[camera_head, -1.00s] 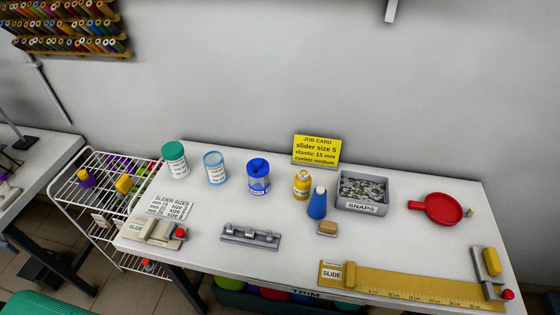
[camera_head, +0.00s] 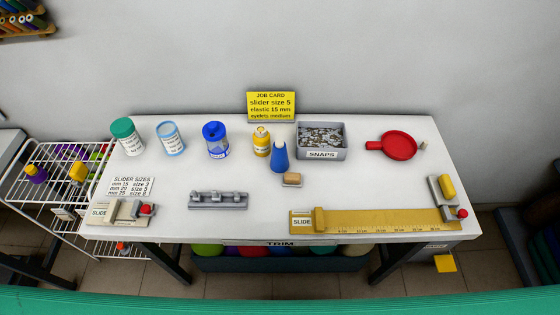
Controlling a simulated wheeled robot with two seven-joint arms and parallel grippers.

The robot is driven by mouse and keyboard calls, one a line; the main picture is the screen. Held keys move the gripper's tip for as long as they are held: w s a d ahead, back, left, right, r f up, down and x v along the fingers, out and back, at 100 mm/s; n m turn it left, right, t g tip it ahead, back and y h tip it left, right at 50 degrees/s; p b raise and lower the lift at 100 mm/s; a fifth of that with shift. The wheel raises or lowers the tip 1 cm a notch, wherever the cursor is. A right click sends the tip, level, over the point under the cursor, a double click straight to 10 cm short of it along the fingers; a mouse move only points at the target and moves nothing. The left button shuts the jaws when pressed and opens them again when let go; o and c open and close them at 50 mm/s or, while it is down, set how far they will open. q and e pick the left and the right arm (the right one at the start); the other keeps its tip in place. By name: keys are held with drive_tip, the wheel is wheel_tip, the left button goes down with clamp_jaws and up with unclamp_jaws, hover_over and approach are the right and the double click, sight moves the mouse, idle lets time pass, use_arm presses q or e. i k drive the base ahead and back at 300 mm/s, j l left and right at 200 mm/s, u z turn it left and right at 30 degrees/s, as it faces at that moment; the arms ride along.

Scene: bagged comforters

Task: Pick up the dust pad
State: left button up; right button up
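No object is labelled as a dust pad. A small block with a tan top and pale base (camera_head: 292,180) lies on the white table (camera_head: 260,222), just in front of the blue cone-shaped thing (camera_head: 279,158); it may be the pad, but I cannot be sure. A yellow block (camera_head: 447,186) sits on a grey piece at the table's right end. Neither of my grippers is in view.
A grey snaps bin (camera_head: 320,154) and red pan (camera_head: 398,146) stand behind. The yellow ruler board (camera_head: 375,222) and grey metal fixture (camera_head: 218,201) lie along the front. Several jars stand at back left. A green surface (camera_head: 280,302) crosses the foreground.

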sight(443, 191)
drive_tip(key=z, duration=1.45)
drive_tip(key=k+j+z, duration=0.1)
drive_tip(key=z, duration=0.2)
drive_tip(key=k+j+z, duration=0.1)
drive_tip(key=z, duration=0.2)
